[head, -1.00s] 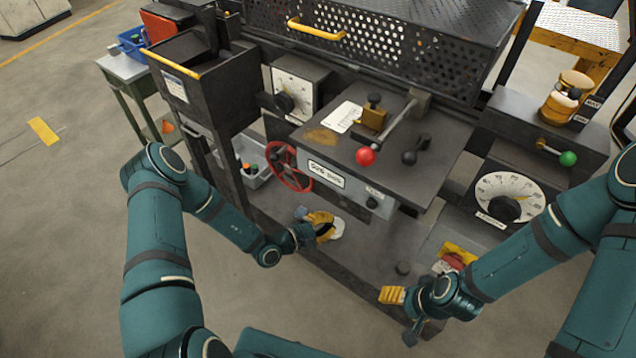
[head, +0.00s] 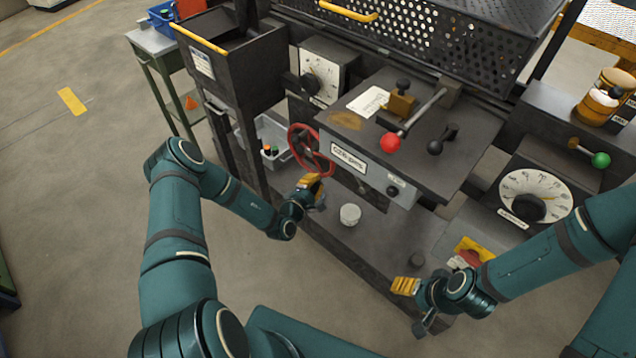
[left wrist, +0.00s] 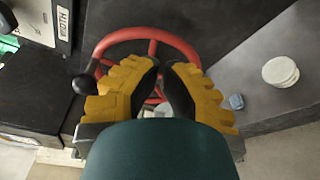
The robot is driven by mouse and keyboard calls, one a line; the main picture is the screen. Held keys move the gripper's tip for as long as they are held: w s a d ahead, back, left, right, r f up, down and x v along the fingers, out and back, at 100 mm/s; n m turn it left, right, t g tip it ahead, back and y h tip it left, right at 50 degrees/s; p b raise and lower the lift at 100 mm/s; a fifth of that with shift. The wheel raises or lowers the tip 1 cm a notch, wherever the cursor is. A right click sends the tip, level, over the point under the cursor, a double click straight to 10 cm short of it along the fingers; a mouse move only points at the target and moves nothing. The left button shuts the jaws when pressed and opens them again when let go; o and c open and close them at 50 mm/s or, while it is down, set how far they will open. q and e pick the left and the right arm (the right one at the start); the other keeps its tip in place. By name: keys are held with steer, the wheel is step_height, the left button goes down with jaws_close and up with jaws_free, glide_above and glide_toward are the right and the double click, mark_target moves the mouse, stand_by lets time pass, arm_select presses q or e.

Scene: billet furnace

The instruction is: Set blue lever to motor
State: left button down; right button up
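I cannot make out a lever with a clearly blue knob. A small blue piece (left wrist: 236,101) shows beside a white round jar (left wrist: 281,71) on the lower shelf in the left wrist view. The jar also shows in the head view (head: 350,214). My left gripper (head: 313,184) is just in front of the red handwheel (head: 312,150). In the left wrist view its yellow-padded fingers (left wrist: 167,66) have a narrow gap with nothing held; the wheel (left wrist: 124,37) lies beyond. My right gripper (head: 408,295) hangs over the shelf's front edge; its finger gap is unclear.
A red-knobbed lever (head: 390,142), a black-knobbed lever (head: 436,147) and a green-knobbed lever (head: 600,160) stand on the machine. A dial (head: 535,195) is at the right. A black knob (left wrist: 84,84) is left of my left fingers. Open floor lies at the left.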

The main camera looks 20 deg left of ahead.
mark_target(331, 163)
arm_select(q)
steer(key=w, duration=0.2)
steer(key=w+b, duration=0.1)
steer(key=w, duration=0.1)
steer(key=w+d+f+b, duration=0.1)
steer(key=w, duration=0.1)
steer(key=shift+w, duration=0.4)
steer(key=d, duration=0.1)
steer(key=d+r, duration=0.1)
steer(key=w+d, duration=0.1)
steer(key=shift+d+r, duration=0.35)
arm_select(e)
steer(key=f, duration=0.2)
steer(key=shift+w+f, duration=0.3)
steer(key=shift+f, duration=0.1)
arm_select(q)
steer(key=shift+s, duration=0.1)
arm_select(e)
steer(key=shift+r, duration=0.15)
